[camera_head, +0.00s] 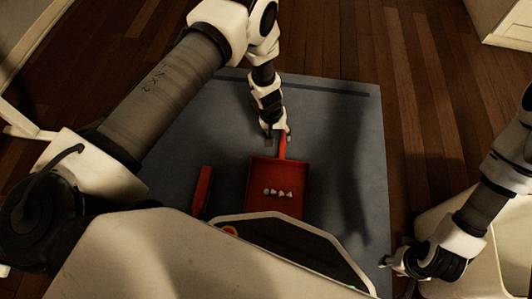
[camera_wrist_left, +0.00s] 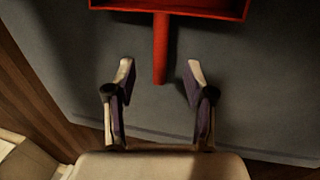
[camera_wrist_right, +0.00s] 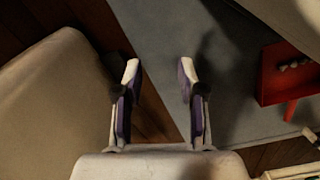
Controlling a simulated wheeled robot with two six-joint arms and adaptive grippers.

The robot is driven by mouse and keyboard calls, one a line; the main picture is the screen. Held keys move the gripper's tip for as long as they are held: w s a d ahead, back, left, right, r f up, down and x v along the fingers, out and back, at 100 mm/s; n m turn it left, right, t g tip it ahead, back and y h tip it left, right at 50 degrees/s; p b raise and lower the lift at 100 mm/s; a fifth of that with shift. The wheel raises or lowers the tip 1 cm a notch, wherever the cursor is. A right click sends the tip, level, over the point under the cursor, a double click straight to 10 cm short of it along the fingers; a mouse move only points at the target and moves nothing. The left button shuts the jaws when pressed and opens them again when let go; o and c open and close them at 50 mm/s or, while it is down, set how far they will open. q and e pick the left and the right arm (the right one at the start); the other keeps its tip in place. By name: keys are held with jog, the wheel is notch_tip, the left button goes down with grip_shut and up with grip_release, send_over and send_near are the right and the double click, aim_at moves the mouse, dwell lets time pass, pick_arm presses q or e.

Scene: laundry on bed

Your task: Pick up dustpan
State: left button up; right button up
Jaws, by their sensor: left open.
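The red dustpan (camera_head: 262,205) lies on the grey mat with several small pale lumps in its pan. Its handle (camera_head: 282,146) points away from me, toward my left gripper (camera_head: 277,135). In the left wrist view, the handle (camera_wrist_left: 161,50) ends between the spread fingertips of the left gripper (camera_wrist_left: 160,68), with gaps on both sides. That gripper is open and empty. My right gripper (camera_head: 388,261) is off to the right near the mat's edge; in the right wrist view it (camera_wrist_right: 159,66) is open and empty. The dustpan (camera_wrist_right: 272,80) shows there at the right.
A red bar-like object (camera_head: 203,190) lies left of the dustpan. The grey mat (camera_head: 350,150) is clear on the right, with wooden floor (camera_head: 425,110) beyond. A cream container-like object (camera_head: 500,262) stands at the lower right, by my right arm.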

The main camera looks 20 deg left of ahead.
aim_at(281, 150)
pick_arm(q)
jog(key=b+x, duration=0.2)
jog(key=x, duration=0.1)
jog(key=b+x, duration=0.2)
jog(key=x, duration=0.1)
jog(key=b+x, duration=0.2)
jog(key=x, duration=0.2)
jog(key=shift+s+a+f+b, duration=0.1)
jog(key=shift+s+a+b, duration=0.15)
jog(key=shift+b, duration=0.15)
grip_shut()
pick_arm(e)
notch_tip(281, 150, down, 9)
jog(key=w, duration=0.1)
jog(key=shift+w+r+t, duration=0.15)
jog(key=shift+w+t, duration=0.15)
